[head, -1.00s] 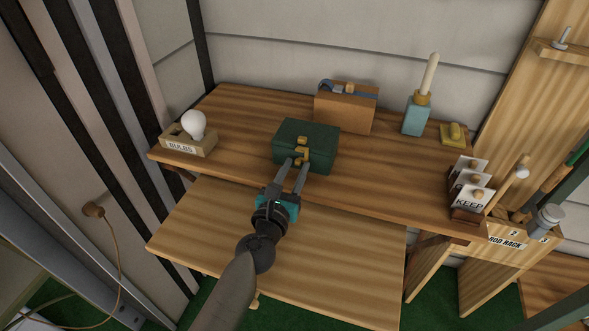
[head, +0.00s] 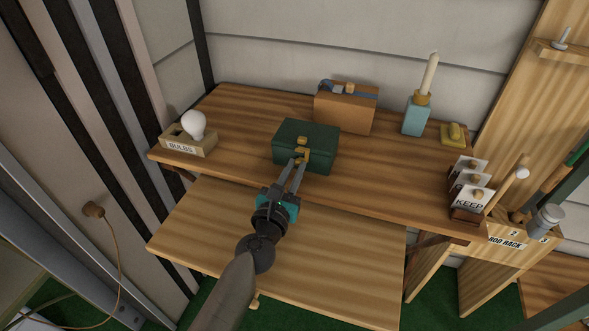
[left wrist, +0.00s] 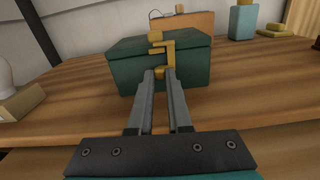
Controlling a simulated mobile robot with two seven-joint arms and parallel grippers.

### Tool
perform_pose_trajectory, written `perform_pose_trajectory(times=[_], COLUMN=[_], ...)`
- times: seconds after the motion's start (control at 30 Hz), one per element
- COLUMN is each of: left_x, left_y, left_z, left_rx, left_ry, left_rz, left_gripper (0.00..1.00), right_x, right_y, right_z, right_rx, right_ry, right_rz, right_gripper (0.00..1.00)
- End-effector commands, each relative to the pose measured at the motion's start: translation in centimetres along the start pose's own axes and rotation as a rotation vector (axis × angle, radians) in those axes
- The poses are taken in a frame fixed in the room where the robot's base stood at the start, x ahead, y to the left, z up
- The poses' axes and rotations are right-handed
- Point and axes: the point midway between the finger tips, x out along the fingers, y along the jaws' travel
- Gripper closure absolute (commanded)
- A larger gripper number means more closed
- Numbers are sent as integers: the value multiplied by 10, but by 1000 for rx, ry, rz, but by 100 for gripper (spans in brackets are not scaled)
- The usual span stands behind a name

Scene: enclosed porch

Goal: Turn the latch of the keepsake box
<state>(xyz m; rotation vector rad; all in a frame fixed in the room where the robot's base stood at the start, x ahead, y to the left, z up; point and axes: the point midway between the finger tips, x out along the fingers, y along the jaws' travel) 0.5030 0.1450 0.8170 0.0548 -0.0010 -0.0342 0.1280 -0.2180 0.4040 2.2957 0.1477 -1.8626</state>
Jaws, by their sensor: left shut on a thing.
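The dark green keepsake box (head: 306,143) stands closed on the wooden bench, and it also fills the upper middle of the left wrist view (left wrist: 190,75). Its brass latch (head: 302,148) is on the front face; in the left wrist view the latch (left wrist: 170,52) shows an upright bar with a bent top and a knob low down. My left gripper (head: 298,163) reaches up to the box front. Its fingers (left wrist: 161,76) are shut on the latch's low knob, which shows between the tips. My right gripper is not in view.
A bulb holder (head: 187,145) stands left of the box. A brown box (head: 345,109) is behind it. A blue bottle (head: 416,117), a yellow item (head: 453,135) and a card holder (head: 467,215) stand to the right. The bench between them is clear.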

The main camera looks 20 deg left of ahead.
Motion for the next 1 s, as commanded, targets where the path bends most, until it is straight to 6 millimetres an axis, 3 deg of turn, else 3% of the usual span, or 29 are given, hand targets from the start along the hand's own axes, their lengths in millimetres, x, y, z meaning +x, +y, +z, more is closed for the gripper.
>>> perform_pose_trajectory(times=[0.57,0.73,1.0], left_x=[0,0,0], left_y=[2,2,2], left_z=[1,1,1], left_rx=[475,622,806], left_ry=[1,1,1], left_rz=[-1,0,-1], left_gripper=[100,100,100], right_x=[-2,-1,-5], right_y=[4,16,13], right_z=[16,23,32], right_rx=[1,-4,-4], right_ry=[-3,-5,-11], right_rz=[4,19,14], right_gripper=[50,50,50])
